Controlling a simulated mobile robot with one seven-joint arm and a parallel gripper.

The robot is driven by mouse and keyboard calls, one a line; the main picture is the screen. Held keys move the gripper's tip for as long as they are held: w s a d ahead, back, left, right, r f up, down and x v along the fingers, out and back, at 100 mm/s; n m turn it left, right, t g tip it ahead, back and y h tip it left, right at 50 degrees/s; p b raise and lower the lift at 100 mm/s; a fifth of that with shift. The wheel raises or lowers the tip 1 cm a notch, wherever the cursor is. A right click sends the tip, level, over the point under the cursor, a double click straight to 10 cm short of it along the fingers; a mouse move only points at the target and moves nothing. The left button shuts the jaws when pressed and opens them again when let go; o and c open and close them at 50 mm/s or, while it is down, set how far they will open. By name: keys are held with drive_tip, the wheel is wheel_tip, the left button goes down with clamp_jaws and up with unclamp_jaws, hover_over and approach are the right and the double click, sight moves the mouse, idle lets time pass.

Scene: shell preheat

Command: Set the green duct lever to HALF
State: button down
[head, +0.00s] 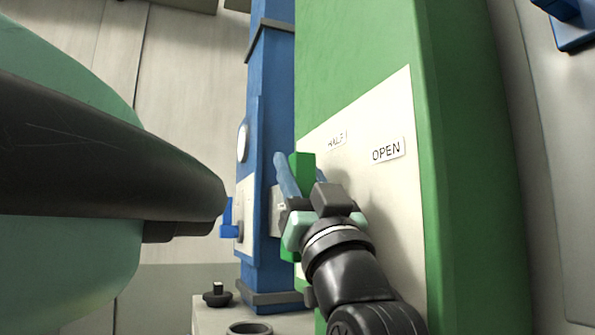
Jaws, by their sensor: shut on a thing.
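The green duct (455,190) stands upright at the centre right, with a white label plate (385,215) on its face. The plate carries an OPEN tag (388,150) and, higher and to its left, a HALF tag (337,139) seen at a steep angle. The green lever (301,166) sticks up at the plate's left side, below the HALF tag. My gripper (305,195) is shut on the green lever, and its fingers and body hide the lever's middle and pivot. The lever's exact setting cannot be told.
A blue duct (268,130) with a blue lever (229,218) and a round gauge (242,143) stands behind to the left. A pale base with a black knob (217,294) is below it. My own dark and pale green arm part fills the left.

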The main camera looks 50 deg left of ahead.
drive_tip(key=c, duration=0.6)
unclamp_jaws()
drive_tip(key=shift+r, duration=0.1)
drive_tip(key=shift+o, duration=0.2)
drive_tip(key=shift+d+f+b, duration=0.25)
drive_tip(key=shift+f+b, duration=0.05)
drive_tip(key=shift+f, duration=0.1)
drive_tip(key=b+v, duration=0.5)
drive_tip(key=v, duration=0.7)
drive_tip(key=shift+s+d, duration=0.1)
